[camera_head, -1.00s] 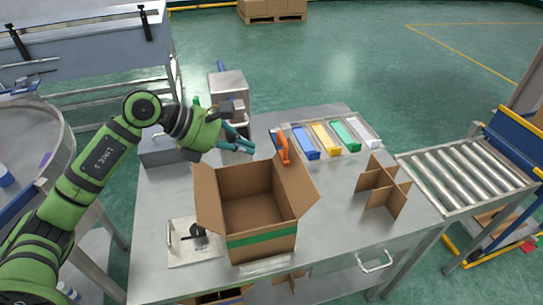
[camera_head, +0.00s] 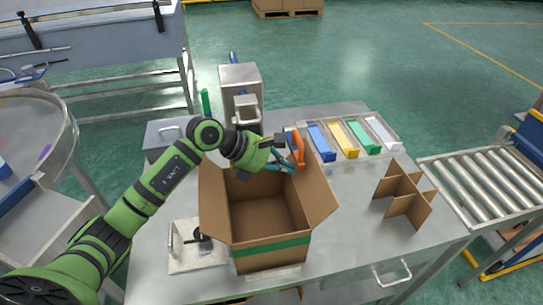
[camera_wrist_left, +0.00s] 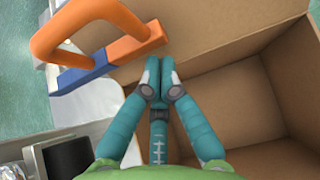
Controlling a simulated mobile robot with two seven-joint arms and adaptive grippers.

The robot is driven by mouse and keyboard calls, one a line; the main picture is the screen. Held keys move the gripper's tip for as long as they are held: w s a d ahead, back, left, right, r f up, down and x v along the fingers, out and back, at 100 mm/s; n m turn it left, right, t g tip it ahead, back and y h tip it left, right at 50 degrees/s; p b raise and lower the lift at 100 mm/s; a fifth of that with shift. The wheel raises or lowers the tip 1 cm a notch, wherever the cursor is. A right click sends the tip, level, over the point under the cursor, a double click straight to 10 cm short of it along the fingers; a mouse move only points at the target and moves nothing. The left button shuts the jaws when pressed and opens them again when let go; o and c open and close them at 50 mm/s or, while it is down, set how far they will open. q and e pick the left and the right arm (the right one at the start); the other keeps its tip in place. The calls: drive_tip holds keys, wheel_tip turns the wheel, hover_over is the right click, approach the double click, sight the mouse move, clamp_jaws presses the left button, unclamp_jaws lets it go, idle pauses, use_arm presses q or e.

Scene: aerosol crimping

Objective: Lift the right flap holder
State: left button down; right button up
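The flap holder is an orange handle (camera_head: 298,148) with a blue part, at the back of the open cardboard box (camera_head: 268,253), near the raised right flap. In the left wrist view the orange handle (camera_wrist_left: 88,28) and its blue part (camera_wrist_left: 80,72) sit over the flap's edge at upper left. My left gripper (camera_head: 288,166) has teal fingers and is beside the holder, just left of and below it, over the box's back edge. My right gripper is not in view.
Blue, yellow, green and white bins (camera_head: 347,138) stand behind the box. A cardboard divider (camera_head: 404,196) is on the table to the right, before a roller conveyor (camera_head: 482,185). A metal machine (camera_head: 240,85) stands behind my left arm. Bare table lies between box and divider.

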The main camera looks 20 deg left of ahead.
use_arm(q)
drive_tip(key=shift+w+d+f, duration=0.15)
drive_tip(key=shift+d+f, duration=0.05)
drive_tip(key=shift+d, duration=0.05)
drive_tip(key=shift+w+f, duration=0.1)
drive_tip(key=shift+f, duration=0.05)
drive_tip(key=shift+r+g, duration=0.3)
drive_tip(key=shift+r, duration=0.15)
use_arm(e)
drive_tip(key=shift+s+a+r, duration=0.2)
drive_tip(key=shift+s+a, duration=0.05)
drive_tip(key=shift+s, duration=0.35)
